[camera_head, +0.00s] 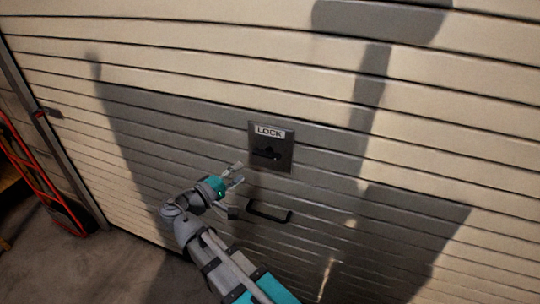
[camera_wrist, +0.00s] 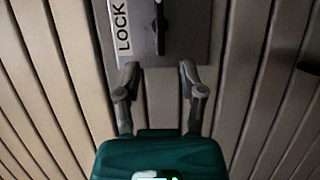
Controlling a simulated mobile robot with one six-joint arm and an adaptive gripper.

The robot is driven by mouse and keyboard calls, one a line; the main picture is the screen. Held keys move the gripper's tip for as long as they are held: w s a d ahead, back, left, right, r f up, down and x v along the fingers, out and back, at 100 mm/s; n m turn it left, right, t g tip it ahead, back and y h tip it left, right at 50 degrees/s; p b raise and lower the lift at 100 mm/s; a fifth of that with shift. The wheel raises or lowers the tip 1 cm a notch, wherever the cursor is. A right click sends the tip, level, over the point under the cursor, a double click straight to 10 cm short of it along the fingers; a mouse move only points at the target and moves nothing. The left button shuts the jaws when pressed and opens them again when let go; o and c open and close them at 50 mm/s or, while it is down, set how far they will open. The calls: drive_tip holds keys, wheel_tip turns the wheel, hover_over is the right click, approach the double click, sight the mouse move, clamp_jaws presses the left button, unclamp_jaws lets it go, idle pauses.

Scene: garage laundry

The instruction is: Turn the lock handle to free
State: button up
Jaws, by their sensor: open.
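The lock plate (camera_head: 284,160) is a dark square panel with a white "LOCK" label, fixed on the slatted garage door. Its black lock handle (camera_head: 267,153) sits below the label. In the wrist view the plate (camera_wrist: 180,52) appears turned sideways, and the dark handle (camera_wrist: 160,28) lies ahead of the fingers, near the top edge and partly cut off. My gripper (camera_head: 240,173) is just left of and below the plate in the head view. In the wrist view my gripper (camera_wrist: 159,72) is open and empty, its two fingers spread near the plate's lower edge. Contact with the plate cannot be told.
A black pull handle (camera_head: 269,212) is on the door below the plate, close to my gripper. The closed roller door (camera_head: 400,150) fills most of the view. A red hand truck (camera_head: 38,180) stands at the far left. Bare concrete floor (camera_head: 95,265) lies at lower left.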

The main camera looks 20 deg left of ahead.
sight(264, 156)
drive_tip(key=shift+x, duration=5.65)
